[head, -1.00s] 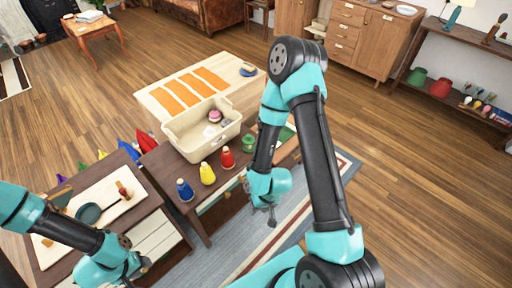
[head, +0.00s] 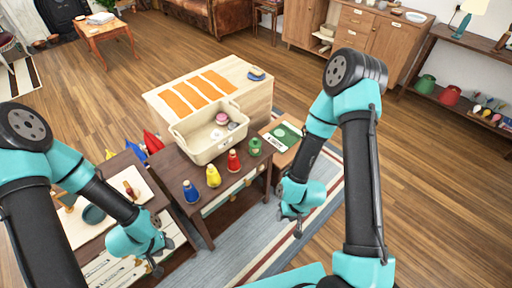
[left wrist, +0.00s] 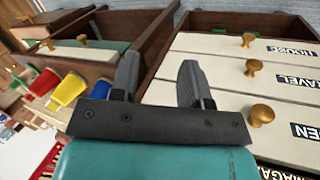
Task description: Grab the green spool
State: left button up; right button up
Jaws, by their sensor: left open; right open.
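The green spool (head: 254,147) stands at the right end of a row on the dark wooden table (head: 172,166) in the head view. A red spool (head: 233,161), a yellow spool (head: 213,176) and a blue spool (head: 190,191) stand to its left. My right gripper (head: 291,222) is open and empty, in front and to the right of the green spool, apart from it. My left gripper (head: 157,262) is open and empty in front of the drawers, well left of the spools. Its two fingers also show apart in the left wrist view (left wrist: 160,85).
A cream bin (head: 190,142) with small items stands behind the spools. A green-and-white card (head: 283,135) lies to the right. Labelled drawers (left wrist: 245,75) with brass knobs face my left gripper.

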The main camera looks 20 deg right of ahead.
pick_arm(q)
jog(key=o, duration=0.9)
jog(key=shift+o, duration=0.2)
jog(key=shift+w, duration=0.1)
